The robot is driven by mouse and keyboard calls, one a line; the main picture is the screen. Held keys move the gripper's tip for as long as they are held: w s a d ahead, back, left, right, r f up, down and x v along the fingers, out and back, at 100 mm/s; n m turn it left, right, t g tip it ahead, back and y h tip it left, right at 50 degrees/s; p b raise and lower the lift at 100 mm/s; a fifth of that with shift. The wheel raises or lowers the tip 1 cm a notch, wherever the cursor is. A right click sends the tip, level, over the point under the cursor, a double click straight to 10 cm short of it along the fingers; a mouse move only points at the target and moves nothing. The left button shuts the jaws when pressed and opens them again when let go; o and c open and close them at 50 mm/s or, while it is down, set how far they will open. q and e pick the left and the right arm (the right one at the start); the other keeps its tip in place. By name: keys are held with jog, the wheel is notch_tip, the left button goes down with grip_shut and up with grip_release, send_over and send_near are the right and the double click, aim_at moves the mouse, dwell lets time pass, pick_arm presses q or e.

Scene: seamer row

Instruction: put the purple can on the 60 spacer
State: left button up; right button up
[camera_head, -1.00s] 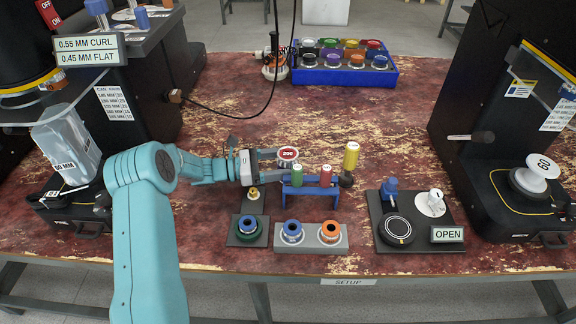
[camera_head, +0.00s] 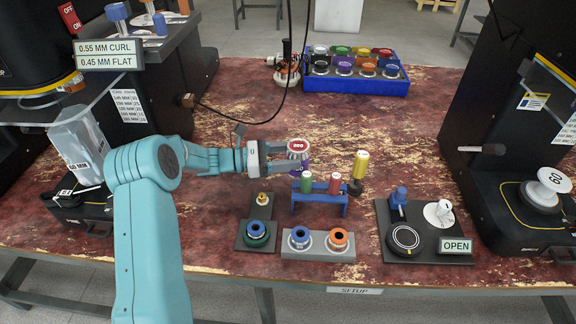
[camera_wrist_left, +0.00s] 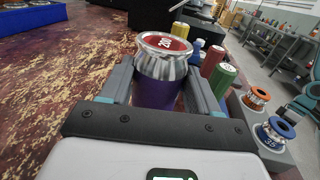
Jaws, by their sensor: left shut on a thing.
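The purple can (camera_head: 304,163) has a silver neck and a red top marked 200. My left gripper (camera_head: 292,150) is shut around it, with the can upright behind the blue rack. In the left wrist view the can (camera_wrist_left: 158,92) stands between the two fingers (camera_wrist_left: 160,85), its lower part hidden by the gripper. A white spool-shaped piece marked 60 (camera_head: 553,181) sits on the black machine at the right, well apart from the can. A clear block marked 60 MM (camera_head: 78,140) stands at the left machine. My right gripper is out of view.
The blue rack (camera_head: 320,198) holds green and red cylinders; a yellow one (camera_head: 360,165) stands beside it. A fixture with a dial and OPEN sign (camera_head: 456,246) lies between rack and right machine. A lever (camera_head: 482,149) sticks out there. A blue crate (camera_head: 355,87) is at the back.

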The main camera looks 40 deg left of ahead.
pick_arm(q)
notch_tip(320, 180, up, 15)
jog(key=p, duration=0.1)
